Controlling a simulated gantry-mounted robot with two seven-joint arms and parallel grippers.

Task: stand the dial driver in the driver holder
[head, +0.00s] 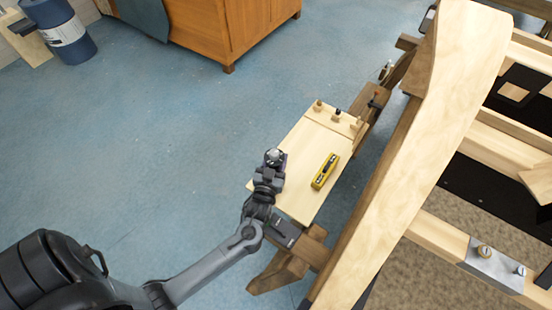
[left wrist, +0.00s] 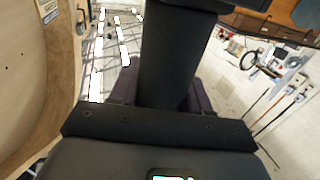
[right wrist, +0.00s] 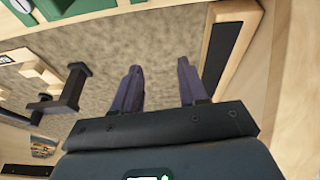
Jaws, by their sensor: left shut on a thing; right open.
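My left gripper (head: 270,173) is over the near left part of the pale wooden board, shut on the dial driver. The driver's round silver and dark end (head: 274,156) shows at the fingertips in the head view. In the left wrist view a thick dark shaft (left wrist: 168,60) stands between the purple fingers; its far end is cut off. A pale strip with small upright pegs (head: 335,118) lies across the board's far end and looks like the driver holder, though its openings are too small to tell. My right gripper (right wrist: 158,90) is open and empty, seen only in its wrist view.
A yellow case with a black inset (head: 325,171) lies on the board (head: 300,205), right of my left gripper. A large wooden frame (head: 430,140) rises on the right. Blue floor (head: 160,130) is open at left.

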